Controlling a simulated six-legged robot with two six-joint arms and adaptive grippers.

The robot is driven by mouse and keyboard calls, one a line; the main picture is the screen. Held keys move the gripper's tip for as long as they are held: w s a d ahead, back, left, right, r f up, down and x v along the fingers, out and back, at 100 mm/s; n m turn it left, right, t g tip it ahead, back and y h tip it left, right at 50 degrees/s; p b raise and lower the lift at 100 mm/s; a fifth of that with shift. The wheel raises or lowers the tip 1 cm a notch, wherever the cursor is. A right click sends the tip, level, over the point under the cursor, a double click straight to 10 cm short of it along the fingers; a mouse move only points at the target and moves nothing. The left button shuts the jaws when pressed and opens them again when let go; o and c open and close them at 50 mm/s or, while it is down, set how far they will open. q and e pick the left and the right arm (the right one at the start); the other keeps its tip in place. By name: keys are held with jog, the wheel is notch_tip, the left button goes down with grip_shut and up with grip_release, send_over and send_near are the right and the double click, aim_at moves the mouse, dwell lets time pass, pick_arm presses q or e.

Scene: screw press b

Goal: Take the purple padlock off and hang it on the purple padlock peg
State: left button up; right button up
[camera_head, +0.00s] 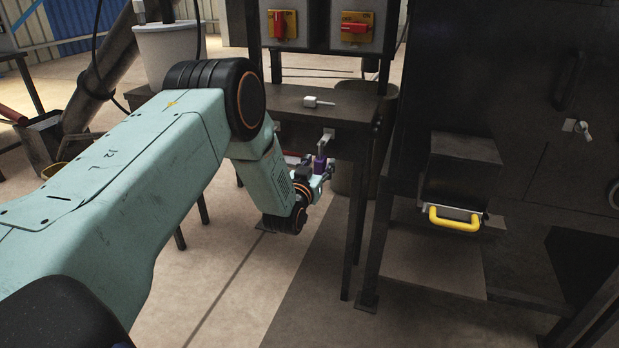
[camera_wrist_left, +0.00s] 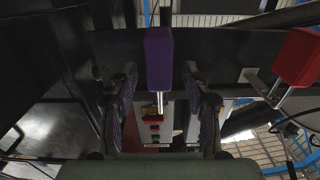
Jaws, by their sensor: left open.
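The purple padlock (camera_head: 320,163) hangs below a light metal fitting (camera_head: 327,136) at the front of the small dark table. In the left wrist view the purple padlock (camera_wrist_left: 158,58) shows its body near the middle, with its metal shackle (camera_wrist_left: 159,103) beside it. My left gripper (camera_head: 323,175) is at the padlock, and its fingers are open. In the left wrist view the fingers of the left gripper (camera_wrist_left: 160,90) stand to either side of the padlock, with a visible gap. I cannot make out the purple padlock peg. My right gripper is not in view.
A red padlock (camera_wrist_left: 297,57) is at the right of the wrist view. Above the table (camera_head: 350,110) are switch boxes with red handles (camera_head: 356,28). A dark cabinet with a yellow handle (camera_head: 454,218) stands to the right. Floor is clear in front.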

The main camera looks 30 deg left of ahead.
pick_arm(q)
jog(key=s+d, duration=0.2)
jog(key=s, duration=0.8)
dwell(1.2)
